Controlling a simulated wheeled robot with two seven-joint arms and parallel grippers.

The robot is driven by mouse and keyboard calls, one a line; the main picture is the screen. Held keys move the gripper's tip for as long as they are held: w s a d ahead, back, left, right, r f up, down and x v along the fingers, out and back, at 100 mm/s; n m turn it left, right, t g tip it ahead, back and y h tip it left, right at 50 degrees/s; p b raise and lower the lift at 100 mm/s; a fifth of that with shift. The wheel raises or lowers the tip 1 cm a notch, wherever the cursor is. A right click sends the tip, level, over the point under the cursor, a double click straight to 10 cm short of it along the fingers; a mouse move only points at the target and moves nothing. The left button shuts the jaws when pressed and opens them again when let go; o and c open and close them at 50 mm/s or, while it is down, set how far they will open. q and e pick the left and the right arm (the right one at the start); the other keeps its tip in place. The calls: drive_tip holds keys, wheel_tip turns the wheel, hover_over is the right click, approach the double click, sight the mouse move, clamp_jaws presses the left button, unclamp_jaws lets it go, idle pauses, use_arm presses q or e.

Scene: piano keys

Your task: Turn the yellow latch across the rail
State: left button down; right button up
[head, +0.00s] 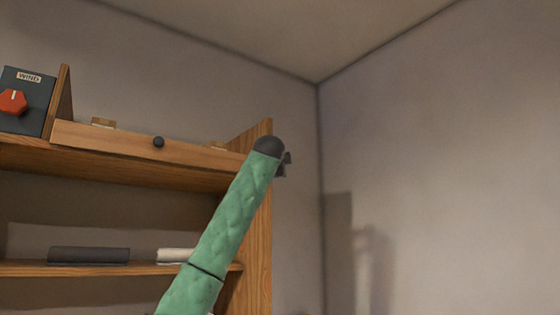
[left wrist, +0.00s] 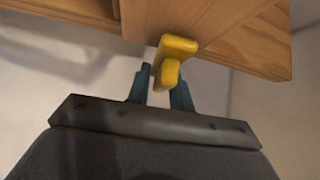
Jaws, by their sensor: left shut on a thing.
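The yellow latch (left wrist: 177,47) shows in the left wrist view, at the underside of a wooden piece. My left gripper (left wrist: 161,82) has its two dark fingers on either side of the latch's lower end and is shut on it. In the head view my green left arm reaches up across the right end of the wooden cabinet. My left gripper (head: 284,164) shows there only as a small dark part beyond the wrist, and the latch is hidden. My right gripper is in neither view.
The wooden rail (head: 120,139) with a small black knob (head: 158,142) runs along the cabinet's top. A grey box (head: 22,103) labelled WIND carries a red knob (head: 13,102). A dark bar (head: 88,255) and a white bar (head: 174,255) lie on the lower shelf (head: 30,269). The space at right is clear.

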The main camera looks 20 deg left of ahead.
use_arm(q)
drive_tip(key=shift+f+m+g+p, duration=0.15)
drive_tip(key=shift+m+g+p, duration=0.15)
drive_tip(key=shift+m+g, duration=0.2)
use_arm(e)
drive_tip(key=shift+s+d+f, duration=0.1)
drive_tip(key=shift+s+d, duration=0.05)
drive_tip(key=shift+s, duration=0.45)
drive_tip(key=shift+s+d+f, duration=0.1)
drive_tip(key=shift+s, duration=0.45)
use_arm(q)
drive_tip(key=c, duration=1.5)
unclamp_jaws()
drive_tip(key=shift+o, duration=0.2)
